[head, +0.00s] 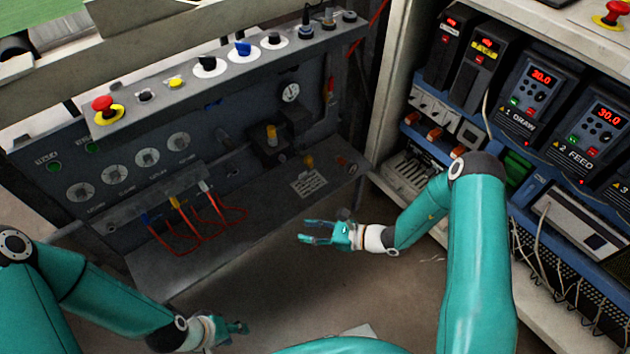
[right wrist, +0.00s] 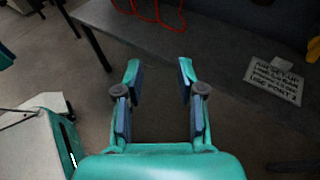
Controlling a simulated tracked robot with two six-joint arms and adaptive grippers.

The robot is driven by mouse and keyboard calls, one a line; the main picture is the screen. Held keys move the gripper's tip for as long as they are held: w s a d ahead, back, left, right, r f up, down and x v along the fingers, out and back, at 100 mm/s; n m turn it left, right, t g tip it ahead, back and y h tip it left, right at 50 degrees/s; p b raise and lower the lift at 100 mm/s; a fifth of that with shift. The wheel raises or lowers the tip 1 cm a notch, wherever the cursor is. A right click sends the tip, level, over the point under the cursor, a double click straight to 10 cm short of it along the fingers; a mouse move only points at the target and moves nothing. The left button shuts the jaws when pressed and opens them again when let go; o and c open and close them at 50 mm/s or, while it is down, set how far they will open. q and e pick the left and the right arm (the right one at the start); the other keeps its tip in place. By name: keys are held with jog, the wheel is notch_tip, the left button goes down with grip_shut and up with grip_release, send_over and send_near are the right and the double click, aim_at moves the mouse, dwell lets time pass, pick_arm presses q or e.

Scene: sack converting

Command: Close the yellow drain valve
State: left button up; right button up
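A small yellow part (head: 308,161), which may be the drain valve, sits at the back of the grey shelf (head: 240,240), behind a printed plate (head: 309,183). A yellow piece (right wrist: 314,50) shows at the right edge of the right wrist view, beside the same plate (right wrist: 273,80). Another yellow part (head: 271,133) is on the dark fitting above the shelf. The valve's handle position is too small to tell. My right gripper (head: 304,232) is open and empty, in front of the shelf edge; its spread fingers show in the right wrist view (right wrist: 158,75). My left gripper (head: 238,328) is low, apart from the shelf; its fingers are unclear.
A sloped control panel (head: 225,62) with a red button (head: 103,106) runs above. A cabinet of drives (head: 535,88) stands close to my right arm. Floor is open before the shelf.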

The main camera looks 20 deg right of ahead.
jog(key=w+d+f+m+t+h+b, duration=0.2)
jog(key=w+d+f+m+t, duration=0.1)
jog(key=w+d+t, duration=0.15)
jog(key=m+t+h+b, duration=0.2)
jog(key=m+t+h, duration=0.2)
send_near(312, 162)
jog(key=b+x, duration=0.1)
jog(key=x, duration=0.2)
jog(key=b+x, duration=0.4)
jog(key=x, duration=0.1)
jog(key=shift+w+f, duration=0.25)
jog(key=shift+w, duration=0.05)
jog(key=shift+w+a+r, duration=0.1)
jog(key=shift+w+a, duration=0.2)
jog(key=shift+w, duration=0.4)
pick_arm(q)
notch_tip(312, 162, down, 12)
pick_arm(e)
grip_shut()
jog(key=shift+d, duration=0.2)
